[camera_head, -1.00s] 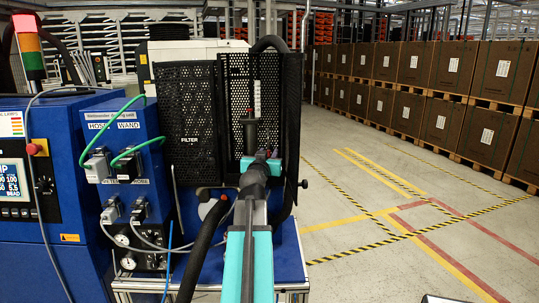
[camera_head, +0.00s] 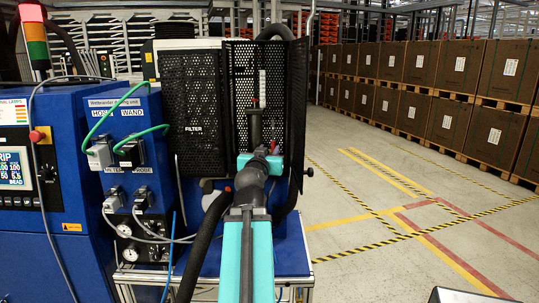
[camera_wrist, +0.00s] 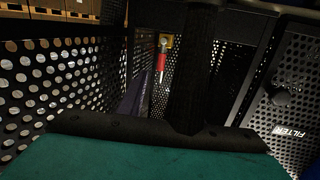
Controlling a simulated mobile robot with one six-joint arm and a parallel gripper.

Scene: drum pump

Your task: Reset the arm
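My arm, teal and black, reaches forward in the head view to a perforated black cage. At its end, a dark upright part that appears to be my gripper (camera_head: 255,126) stands in front of the mesh. Its fingertips are too small and dark to tell open from shut, and I see no held object. In the wrist view a dark post (camera_wrist: 195,70) rises past a green surface with a black rim. A red handle (camera_wrist: 161,62) hangs in the gap to its left, apart from it.
The black mesh panels (camera_head: 190,110) stand close around my arm's end on a blue cabinet. A blue control machine (camera_head: 60,200) with green cables and a stack light (camera_head: 34,40) is at left. Pallets of brown boxes (camera_head: 440,70) line the right. The marked floor (camera_head: 400,200) between is clear.

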